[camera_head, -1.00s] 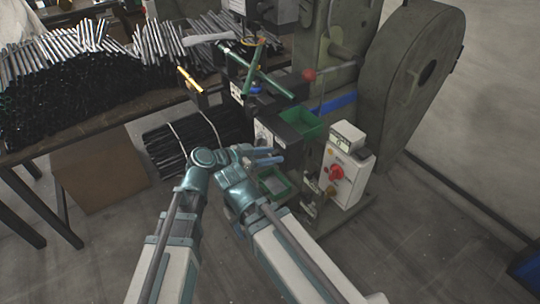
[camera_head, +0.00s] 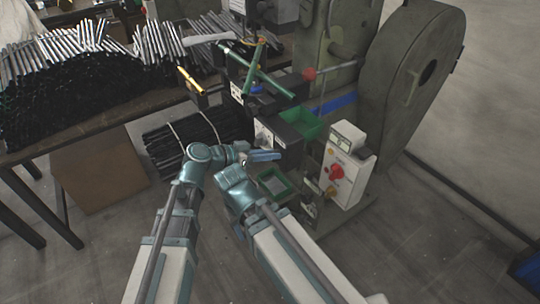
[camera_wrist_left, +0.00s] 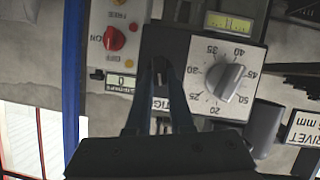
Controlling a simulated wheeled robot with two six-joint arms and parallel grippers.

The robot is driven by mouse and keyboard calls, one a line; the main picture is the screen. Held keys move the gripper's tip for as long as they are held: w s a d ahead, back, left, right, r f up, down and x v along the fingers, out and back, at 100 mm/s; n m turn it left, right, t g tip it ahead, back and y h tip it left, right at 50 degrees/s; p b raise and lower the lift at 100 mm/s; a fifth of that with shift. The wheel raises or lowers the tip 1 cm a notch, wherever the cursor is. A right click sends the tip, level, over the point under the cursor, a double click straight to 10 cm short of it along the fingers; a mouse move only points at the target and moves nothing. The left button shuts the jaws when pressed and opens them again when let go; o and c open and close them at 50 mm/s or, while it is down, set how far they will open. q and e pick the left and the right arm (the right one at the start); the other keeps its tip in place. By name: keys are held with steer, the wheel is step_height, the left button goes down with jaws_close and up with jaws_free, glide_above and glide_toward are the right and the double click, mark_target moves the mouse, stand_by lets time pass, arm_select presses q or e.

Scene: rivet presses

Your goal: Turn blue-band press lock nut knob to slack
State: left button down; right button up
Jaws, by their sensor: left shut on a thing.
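The blue-band press (camera_head: 418,70) stands at centre right, with a blue stripe (camera_head: 338,104) across its body. My left gripper (camera_head: 268,156) reaches its front control panel (camera_head: 263,137) from the left. In the left wrist view its fingers (camera_wrist_left: 160,66) are close together over the panel, beside printing that reads "TIG". They are shut on the lock nut knob, which they and their shadow almost wholly hide. Right of them is a white dial plate with a grey knob (camera_wrist_left: 226,82), whose pointer direction I cannot make out surely. I see no right gripper.
A control box with a red knob (camera_head: 337,172) stands right of the panel. A green bin (camera_head: 300,122) and a lower green tray (camera_head: 274,184) are close to my gripper.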

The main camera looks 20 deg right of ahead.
arm_select(q)
steer(key=shift+w+a+f+n+g+h+b, duration=0.25)
steer(key=shift+n+g+h+b, duration=0.5)
steer(key=shift+n+b, duration=1)
steer(key=shift+w+d+f+n+g+h+b, duration=0.1)
steer(key=shift+f+n+g+h+b, duration=0.2)
steer(key=shift+n+g+h+b, duration=0.95)
steer(key=shift+w+a+f+n+g+h+b, duration=0.15)
steer(key=shift+f+n+h+b, duration=0.15)
steer(key=shift+n+b, duration=1.95)
steer(key=shift+d+n+p, duration=0.1)
steer(key=shift+n+p, duration=0.4)
steer(key=shift+n, duration=0.15)
steer(key=c, duration=0.8)
jaws_free()
steer(key=shift+r, duration=0.1)
steer(key=shift+t, duration=0.25)
steer(key=a, duration=1.3)
steer(key=shift+w+a, duration=0.3)
steer(key=shift+a, duration=0.1)
